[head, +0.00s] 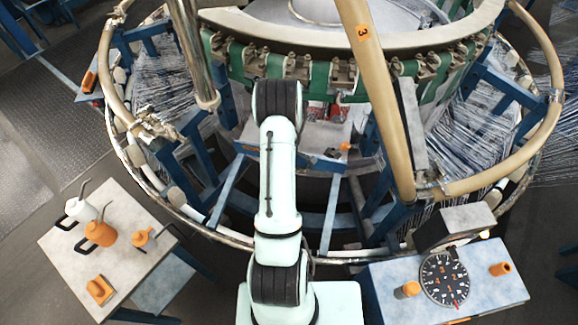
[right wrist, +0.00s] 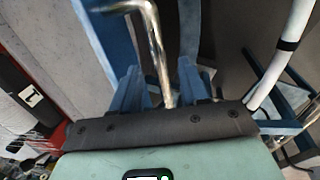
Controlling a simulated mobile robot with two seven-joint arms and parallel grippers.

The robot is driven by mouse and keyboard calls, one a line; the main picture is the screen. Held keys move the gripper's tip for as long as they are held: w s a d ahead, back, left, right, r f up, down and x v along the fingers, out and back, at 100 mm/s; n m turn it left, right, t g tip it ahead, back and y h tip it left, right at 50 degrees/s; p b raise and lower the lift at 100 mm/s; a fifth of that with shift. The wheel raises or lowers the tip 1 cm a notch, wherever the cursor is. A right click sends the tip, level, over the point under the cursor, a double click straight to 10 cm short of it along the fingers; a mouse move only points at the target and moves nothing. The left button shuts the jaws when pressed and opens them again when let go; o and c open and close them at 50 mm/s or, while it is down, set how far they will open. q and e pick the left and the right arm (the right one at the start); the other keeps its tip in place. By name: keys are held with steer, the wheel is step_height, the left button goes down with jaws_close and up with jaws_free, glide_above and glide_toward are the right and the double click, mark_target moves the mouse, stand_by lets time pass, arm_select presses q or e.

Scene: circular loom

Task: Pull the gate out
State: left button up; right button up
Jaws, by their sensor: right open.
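In the right wrist view, a shiny bent metal bar (right wrist: 156,45) runs down from the top and passes between the two blue fingers of my right gripper (right wrist: 157,68). The fingers stand apart, one on each side of the bar, and are not closed on it. The bar looks like a handle, but I cannot tell whether it belongs to the gate. In the head view, one pale arm of mine reaches up to the loom (head: 318,40), and its gripper is hidden. I cannot clearly make out the gate in the head view. My left gripper is not in view.
The loom's round rail (head: 540,140) and slanted tan post (head: 375,95) stand close around the arm. A small table (head: 75,245) with orange containers is at lower left. A bench with a black dial (head: 444,279) is at lower right. Grey floor shows at far left.

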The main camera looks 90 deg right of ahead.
steer(key=shift+d+f, duration=0.2)
steer(key=shift+f, duration=0.8)
jaws_close()
